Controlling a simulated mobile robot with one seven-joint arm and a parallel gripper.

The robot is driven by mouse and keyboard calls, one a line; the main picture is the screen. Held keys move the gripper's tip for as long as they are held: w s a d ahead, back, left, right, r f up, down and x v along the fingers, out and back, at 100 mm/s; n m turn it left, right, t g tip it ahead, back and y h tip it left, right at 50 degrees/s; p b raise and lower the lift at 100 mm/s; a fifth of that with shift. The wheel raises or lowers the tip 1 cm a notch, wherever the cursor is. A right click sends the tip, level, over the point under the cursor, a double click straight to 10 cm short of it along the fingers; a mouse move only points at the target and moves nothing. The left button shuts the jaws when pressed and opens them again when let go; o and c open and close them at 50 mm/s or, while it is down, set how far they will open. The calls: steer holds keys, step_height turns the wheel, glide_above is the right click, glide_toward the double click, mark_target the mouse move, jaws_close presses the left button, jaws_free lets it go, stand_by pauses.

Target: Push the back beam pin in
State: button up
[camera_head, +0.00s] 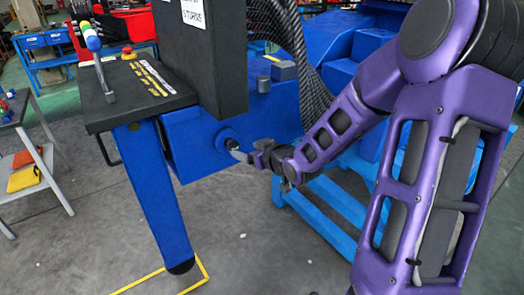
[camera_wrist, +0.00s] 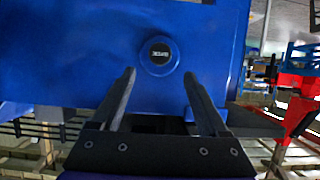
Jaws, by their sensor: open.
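A round blue pin (camera_wrist: 159,55) with a dark, lettered centre sits on the flat blue face of the beam (camera_wrist: 70,50) in the wrist view. In the head view the pin (camera_head: 226,138) shows on the side of the blue beam (camera_head: 186,140), under the black box. My gripper (camera_wrist: 159,78) is open and empty, its two dark fingers pointing towards the beam just below the pin in the picture. In the head view my gripper (camera_head: 246,157) is close to the pin at its lower right. I cannot tell whether a finger touches it.
A black worktop (camera_head: 122,92) with a lever and a red button stands at upper left on a blue leg (camera_head: 155,195). A braided dark hose (camera_head: 290,50) hangs behind my gripper. Blue framework (camera_head: 335,215) lies lower right. The grey floor in front is mostly clear.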

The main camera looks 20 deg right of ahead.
steer(key=v, duration=0.7)
steer(key=shift+s+r+p, duration=0.15)
steer(key=shift+s+p, duration=0.1)
steer(key=shift+p, duration=0.05)
steer(key=shift+d, duration=0.15)
